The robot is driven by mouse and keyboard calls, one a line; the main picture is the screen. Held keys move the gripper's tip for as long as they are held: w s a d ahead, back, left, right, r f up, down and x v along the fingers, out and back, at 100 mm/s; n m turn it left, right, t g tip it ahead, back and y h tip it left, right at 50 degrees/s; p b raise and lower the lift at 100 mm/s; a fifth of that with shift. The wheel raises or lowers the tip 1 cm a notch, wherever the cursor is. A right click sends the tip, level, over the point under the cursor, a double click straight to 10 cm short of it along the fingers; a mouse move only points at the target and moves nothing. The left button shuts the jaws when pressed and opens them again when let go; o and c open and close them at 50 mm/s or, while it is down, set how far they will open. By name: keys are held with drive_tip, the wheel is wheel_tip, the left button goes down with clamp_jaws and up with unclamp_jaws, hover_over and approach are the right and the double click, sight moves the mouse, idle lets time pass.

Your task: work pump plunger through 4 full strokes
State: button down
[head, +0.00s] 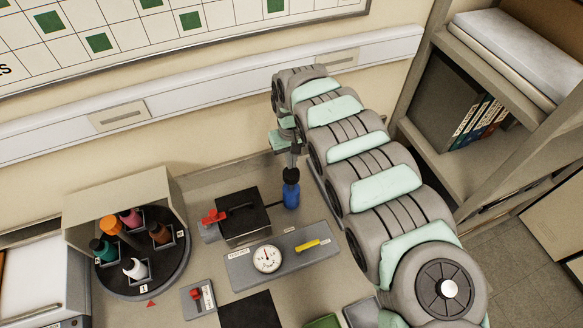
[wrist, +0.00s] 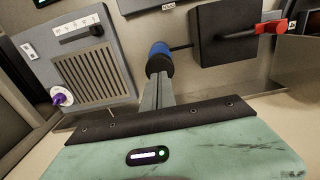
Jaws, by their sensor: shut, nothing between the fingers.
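The pump has a blue body (head: 291,198) standing upright beside a black-topped box, with a black plunger knob (head: 291,175) on top. In the wrist view the blue body (wrist: 158,47) and dark knob (wrist: 159,66) show just beyond my fingertips. My gripper (head: 291,164) is directly above the knob, pointing down at it. Its fingers are shut together with nothing between them; the fingertips (wrist: 158,79) look at or very close to the knob's top. Whether they touch it I cannot tell. The plunger shaft is not clearly visible.
The black-topped box (head: 243,215) with a red handle (head: 213,216) stands left of the pump. A grey panel with a round gauge (head: 267,259) and yellow lever (head: 308,246) lies in front. A bottle carousel (head: 174,274) is at left. A grilled unit (wrist: 85,78) shows in the wrist view.

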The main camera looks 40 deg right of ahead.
sight(292, 173)
wheel_tip(292, 173, up, 6)
drive_tip(key=shift+f, duration=0.25)
